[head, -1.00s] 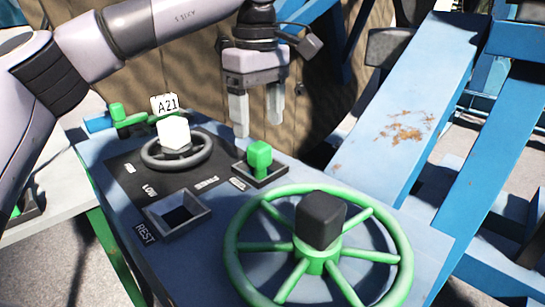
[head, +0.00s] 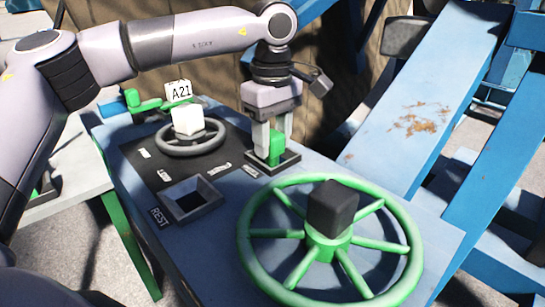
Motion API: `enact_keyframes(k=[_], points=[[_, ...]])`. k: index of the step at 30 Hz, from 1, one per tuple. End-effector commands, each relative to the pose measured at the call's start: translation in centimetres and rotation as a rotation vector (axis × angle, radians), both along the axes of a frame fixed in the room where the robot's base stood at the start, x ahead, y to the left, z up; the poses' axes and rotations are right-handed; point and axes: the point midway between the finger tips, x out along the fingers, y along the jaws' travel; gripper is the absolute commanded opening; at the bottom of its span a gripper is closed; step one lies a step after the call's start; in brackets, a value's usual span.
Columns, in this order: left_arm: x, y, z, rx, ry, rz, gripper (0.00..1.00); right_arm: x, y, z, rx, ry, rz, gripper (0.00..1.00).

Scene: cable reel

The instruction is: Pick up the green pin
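The green pin (head: 277,148) stands upright in a dark square seat (head: 288,165) on the blue console. My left gripper (head: 273,148) points down over it, with one pale finger on the near left side and the other behind on the right. My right gripper is not in view.
A green handwheel with a black block (head: 332,207) stands just in front of the pin. An empty square socket labelled REST (head: 188,200) lies to the left. A grey wheel with a white knob (head: 187,122) stands behind it. A rusty blue beam (head: 420,115) rises at the right.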

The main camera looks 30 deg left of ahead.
Motion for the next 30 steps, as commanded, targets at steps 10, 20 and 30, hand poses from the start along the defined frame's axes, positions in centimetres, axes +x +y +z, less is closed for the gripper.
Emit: enact_keyframes(k=[10,20,30], points=[[0.0,0.0,0.3,-0.001,-0.003,0.0,0.0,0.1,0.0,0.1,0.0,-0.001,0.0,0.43],[0.1,-0.1,3.4,-0.002,-0.007,0.0,0.0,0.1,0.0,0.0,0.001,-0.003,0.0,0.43],[0.1,-0.1,10.8,-0.002,-0.006,0.0,0.0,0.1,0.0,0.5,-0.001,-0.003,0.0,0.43]])
